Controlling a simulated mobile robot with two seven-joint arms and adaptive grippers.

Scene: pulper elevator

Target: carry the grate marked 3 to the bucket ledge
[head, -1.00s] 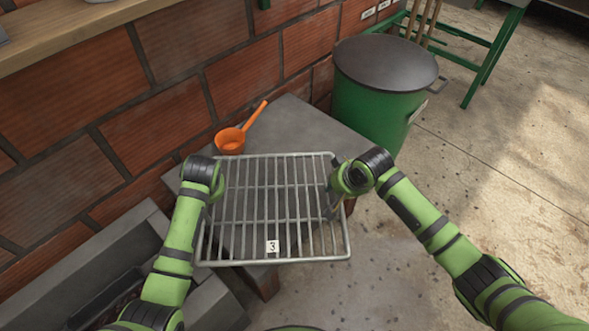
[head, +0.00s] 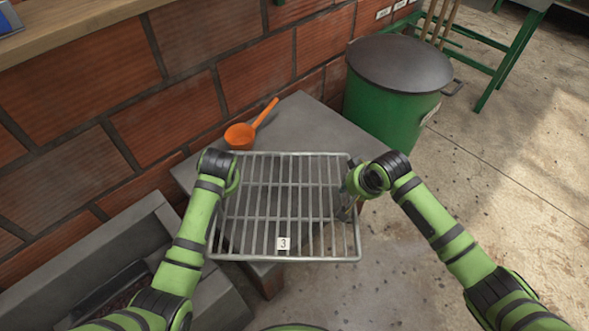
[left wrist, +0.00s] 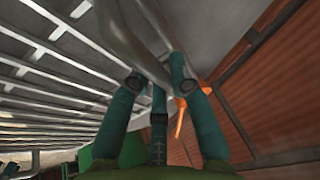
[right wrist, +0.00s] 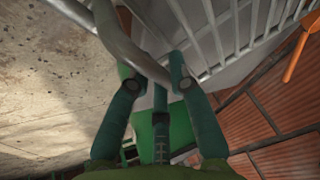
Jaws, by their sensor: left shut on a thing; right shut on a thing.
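The grate marked 3 (head: 283,243) is a grey wire rack with a small white number tag near its front edge. It is held roughly level over the front part of the grey ledge (head: 308,118). My left gripper (head: 232,182) is shut on its left side rail, partly hidden by my wrist. My right gripper (head: 347,206) is shut on its right side rail. The rail shows between the fingers in the left wrist view (left wrist: 160,88) and right wrist view (right wrist: 159,88). Whether the grate touches the ledge, I cannot tell.
An orange ladle (head: 240,137) lies on the ledge just behind the grate. A green bucket with a dark lid (head: 390,105) stands right of the ledge. A brick wall (head: 160,120) rises behind. A grey trough (head: 100,265) is at the lower left. Open floor lies right.

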